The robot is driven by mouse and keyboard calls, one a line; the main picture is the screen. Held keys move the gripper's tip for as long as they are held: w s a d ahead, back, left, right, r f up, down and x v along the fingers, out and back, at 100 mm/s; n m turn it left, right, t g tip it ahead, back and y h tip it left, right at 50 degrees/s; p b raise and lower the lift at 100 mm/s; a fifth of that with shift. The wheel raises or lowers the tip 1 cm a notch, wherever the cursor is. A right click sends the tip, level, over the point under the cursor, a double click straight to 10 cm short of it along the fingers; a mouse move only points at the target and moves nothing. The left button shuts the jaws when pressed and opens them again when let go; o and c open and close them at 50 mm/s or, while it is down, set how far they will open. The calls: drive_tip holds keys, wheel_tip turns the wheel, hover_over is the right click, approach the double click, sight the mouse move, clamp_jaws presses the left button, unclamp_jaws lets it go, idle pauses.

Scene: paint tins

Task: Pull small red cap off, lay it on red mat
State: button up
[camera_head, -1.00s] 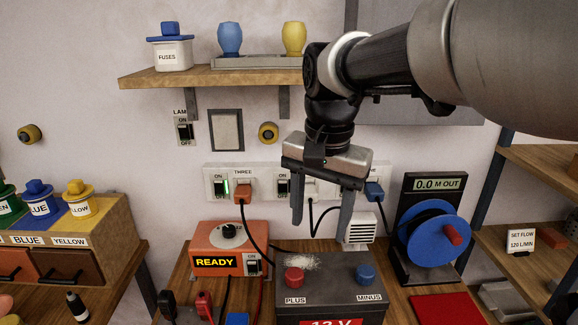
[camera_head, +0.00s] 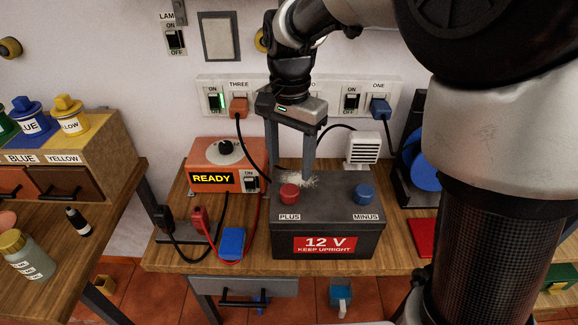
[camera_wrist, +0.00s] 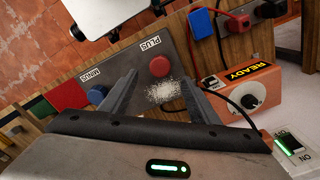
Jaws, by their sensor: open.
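The small red cap (camera_head: 289,193) sits on the PLUS post of a dark 12 V battery (camera_head: 284,240). It also shows in the wrist view (camera_wrist: 160,66), just beyond the fingertips and toward the right finger. My gripper (camera_head: 292,179) is open and empty, its fingers pointing down over the back of the battery near the cap. I cannot tell if either finger touches it. The red mat (camera_head: 421,240) lies on the bench right of the battery, partly hidden by my arm; a red patch shows in the wrist view (camera_wrist: 66,93).
A blue cap (camera_head: 364,194) is on the MINUS post. A whitish crust (camera_head: 302,180) lies behind the red cap. An orange READY charger (camera_head: 205,180), red and black clamps with cables, and a blue block (camera_head: 232,243) are on the left. A white vented box (camera_head: 364,149) stands behind.

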sight(290, 189)
wheel_tip(290, 189, down, 7)
drive_tip(key=shift+f+b, duration=0.2)
drive_tip(key=shift+b, duration=0.1)
drive_tip(key=shift+c, duration=0.3)
drive_tip(key=shift+r, duration=0.1)
drive_tip(key=c, duration=1.2)
